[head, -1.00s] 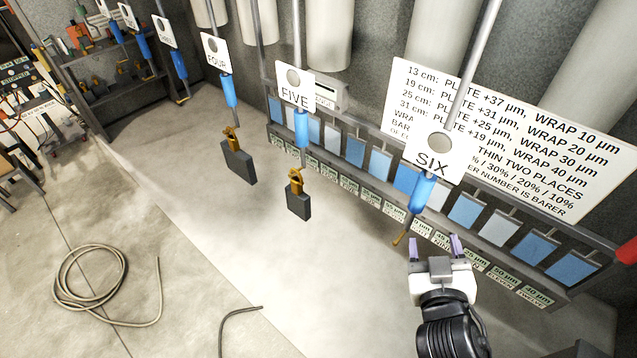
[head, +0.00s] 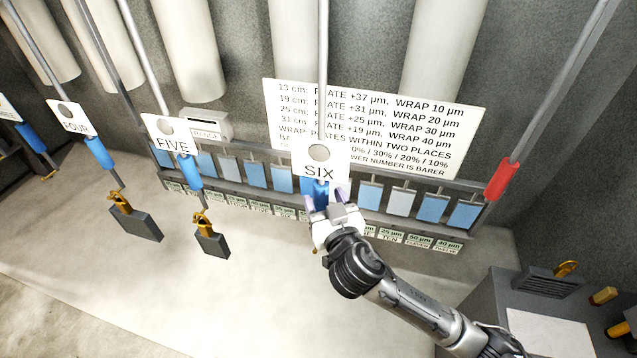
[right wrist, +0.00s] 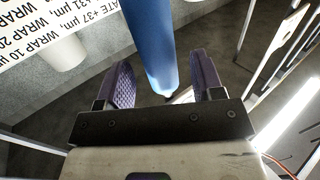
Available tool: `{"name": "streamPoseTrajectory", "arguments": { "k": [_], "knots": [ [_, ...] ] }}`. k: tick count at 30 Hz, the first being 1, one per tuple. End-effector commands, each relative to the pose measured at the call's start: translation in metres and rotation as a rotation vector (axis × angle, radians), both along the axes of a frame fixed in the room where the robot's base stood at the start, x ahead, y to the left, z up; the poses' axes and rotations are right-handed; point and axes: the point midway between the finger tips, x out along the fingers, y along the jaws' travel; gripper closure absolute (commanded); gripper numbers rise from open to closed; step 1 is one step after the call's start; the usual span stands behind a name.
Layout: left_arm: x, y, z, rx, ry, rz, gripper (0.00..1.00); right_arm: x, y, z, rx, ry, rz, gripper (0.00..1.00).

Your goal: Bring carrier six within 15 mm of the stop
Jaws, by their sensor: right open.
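Carrier six hangs from a grey rod, with a white "SIX" plate (head: 318,170) and a blue sleeve (head: 316,187) below it. My right gripper (head: 325,196) is open at the lower part of this sleeve, in front of it in the head view. In the right wrist view the blue sleeve (right wrist: 150,45) comes down between the two purple-padded fingers (right wrist: 165,85), with a gap on each side. Its lower hook is mostly hidden by my gripper. A red sleeve (head: 503,178) sits on a slanted rod at right; I cannot tell whether it is the stop. My left gripper is out of view.
Carrier five (head: 172,145) and carrier four (head: 74,125) hang to the left, with dark blocks below. A rack of blue and grey plates (head: 432,207) runs behind carrier six. A grey bench (head: 480,300) stands at lower right.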

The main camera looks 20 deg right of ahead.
Motion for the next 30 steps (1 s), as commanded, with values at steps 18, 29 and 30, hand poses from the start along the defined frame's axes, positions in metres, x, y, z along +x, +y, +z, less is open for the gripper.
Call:
{"name": "streamPoseTrajectory", "arguments": {
  "k": [18, 29, 30],
  "knots": [
    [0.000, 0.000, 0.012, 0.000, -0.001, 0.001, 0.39, 0.041, -0.001, 0.000, 0.000, -0.002, 0.000, 0.39],
    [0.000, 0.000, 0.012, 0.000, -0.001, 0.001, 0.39, 0.041, -0.001, 0.000, 0.000, -0.001, 0.000, 0.58],
    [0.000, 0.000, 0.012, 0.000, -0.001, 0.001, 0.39, 0.041, -0.001, 0.000, 0.000, -0.001, 0.000, 0.62]
  ]
}}
